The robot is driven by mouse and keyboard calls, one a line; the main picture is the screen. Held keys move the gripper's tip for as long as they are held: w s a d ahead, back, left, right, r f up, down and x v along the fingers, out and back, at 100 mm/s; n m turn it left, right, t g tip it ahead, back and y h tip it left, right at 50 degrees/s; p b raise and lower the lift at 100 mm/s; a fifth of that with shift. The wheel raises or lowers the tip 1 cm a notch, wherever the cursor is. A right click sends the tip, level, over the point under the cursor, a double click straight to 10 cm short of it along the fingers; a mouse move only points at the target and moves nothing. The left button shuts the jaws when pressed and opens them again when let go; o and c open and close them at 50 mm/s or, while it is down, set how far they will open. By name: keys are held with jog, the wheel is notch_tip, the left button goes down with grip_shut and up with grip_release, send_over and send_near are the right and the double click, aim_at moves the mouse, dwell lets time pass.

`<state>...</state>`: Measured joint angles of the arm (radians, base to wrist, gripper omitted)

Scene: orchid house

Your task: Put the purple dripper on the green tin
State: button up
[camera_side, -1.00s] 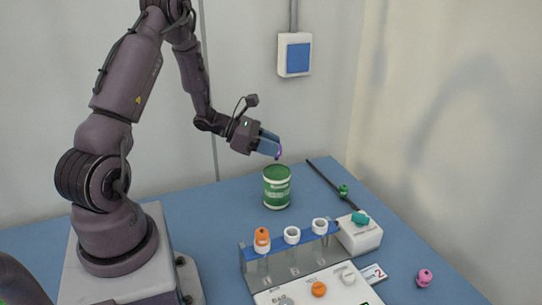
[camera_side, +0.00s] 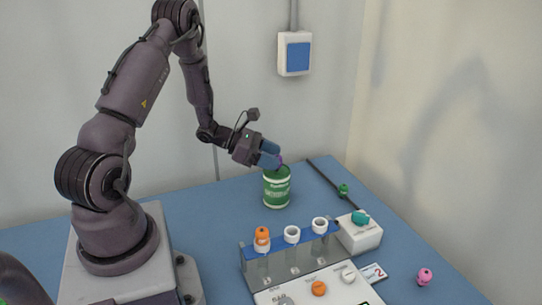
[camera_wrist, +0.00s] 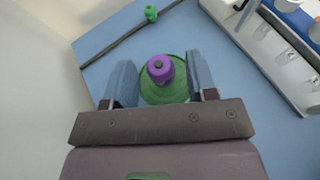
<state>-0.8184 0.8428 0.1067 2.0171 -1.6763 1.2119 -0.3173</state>
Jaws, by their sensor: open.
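The green tin (camera_side: 277,190) stands upright on the blue table behind the rack. My gripper (camera_side: 275,160) is right at the tin's top, its fingers slanting down from the left. The purple dripper (camera_wrist: 160,69) is on the tin's green lid (camera_wrist: 172,98) in the wrist view, between my open fingers (camera_wrist: 158,80), with a gap showing on each side. In the side view the dripper (camera_side: 281,160) is mostly hidden behind the fingertips. Its contact with the lid is hard to see.
A rack (camera_side: 290,242) with an orange dripper (camera_side: 262,236) and white-topped tubes stands in front. A white block (camera_side: 359,238) holds a teal dripper (camera_side: 360,217). A pink dripper (camera_side: 425,276) stands far right.

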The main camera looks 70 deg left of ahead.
jog(key=shift+r, duration=0.15)
jog(key=v, duration=1.1)
jog(key=d+r+m+g+h, duration=0.1)
jog(key=d+r+m+g, duration=0.35)
jog(key=d+m, duration=0.3)
jog(key=d+r+m+g+h, duration=0.1)
jog(key=d+r+m+g, duration=0.2)
jog(key=d+r+m, duration=0.4)
jog(key=s+d+r+m+y, duration=0.3)
jog(key=d+m+y, duration=0.1)
jog(key=m, duration=0.4)
jog(key=s+d+r+m+t+y, duration=0.1)
jog(key=s+d+r+m+y, duration=0.2)
jog(key=d+m, duration=0.3)
jog(key=shift+s+d+r+m+y, duration=0.3)
jog(key=shift+s+m+y, duration=0.2)
jog(key=shift+m, duration=0.55)
